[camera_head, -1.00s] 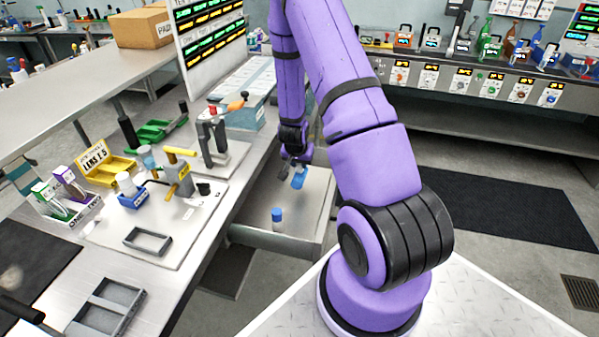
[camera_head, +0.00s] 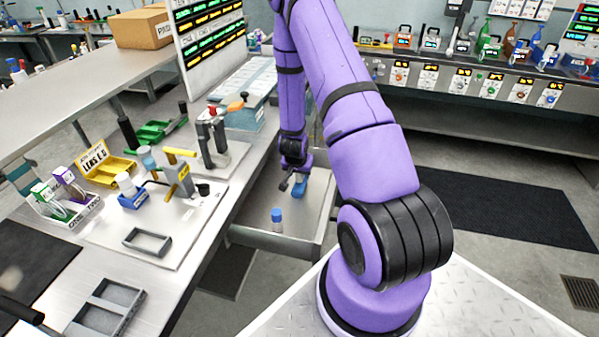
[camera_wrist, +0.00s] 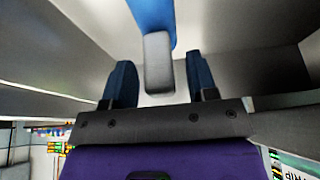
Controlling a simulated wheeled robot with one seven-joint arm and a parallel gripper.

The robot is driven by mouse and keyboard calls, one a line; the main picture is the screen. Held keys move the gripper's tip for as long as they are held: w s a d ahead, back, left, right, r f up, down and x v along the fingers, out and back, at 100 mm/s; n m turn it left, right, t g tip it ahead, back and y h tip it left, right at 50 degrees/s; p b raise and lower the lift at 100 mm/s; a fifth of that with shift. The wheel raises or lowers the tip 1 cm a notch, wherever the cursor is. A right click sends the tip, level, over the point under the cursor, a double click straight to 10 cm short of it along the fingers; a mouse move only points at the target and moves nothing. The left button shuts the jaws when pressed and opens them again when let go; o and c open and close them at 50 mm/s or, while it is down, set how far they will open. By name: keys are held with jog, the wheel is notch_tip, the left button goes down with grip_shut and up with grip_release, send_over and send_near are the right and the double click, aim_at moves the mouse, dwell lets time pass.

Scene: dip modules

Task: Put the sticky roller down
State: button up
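The sticky roller shows as a blue part (camera_head: 301,183) low inside the open drawer (camera_head: 318,205), beside my gripper (camera_head: 291,180). In the wrist view my gripper (camera_wrist: 159,62) has its two dark fingers apart. The roller's grey end (camera_wrist: 158,66) lies between them, with a visible gap on each side, and its blue part (camera_wrist: 152,14) runs on beyond. The fingers do not appear to touch it. The roller seems to be on the drawer floor, but its contact there is partly hidden.
The drawer walls are close around my gripper. The workbench (camera_head: 215,240) at left bears a lens rack (camera_head: 105,165), a clamp stand (camera_head: 213,140) and trays.

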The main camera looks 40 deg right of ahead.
jog(key=s+a+r+n+t+y, duration=0.15)
jog(key=a+r, duration=0.45)
jog(key=r, duration=0.6)
jog(key=s+a+r+n+y, duration=0.1)
jog(key=a+r+n, duration=0.2)
jog(key=a+r, duration=0.65)
jog(key=s+a+r+n+t+y, duration=0.15)
jog(key=a+r, duration=0.25)
jog(key=r, duration=1)
jog(key=s+a+r+n, duration=0.3)
jog(key=s+r, duration=0.3)
jog(key=s, duration=0.4)
jog(key=s+a+r+n, duration=0.3)
jog(key=s+r, duration=0.4)
jog(key=s, duration=0.2)
jog(key=shift+s, duration=0.35)
jog(key=shift+o, duration=0.4)
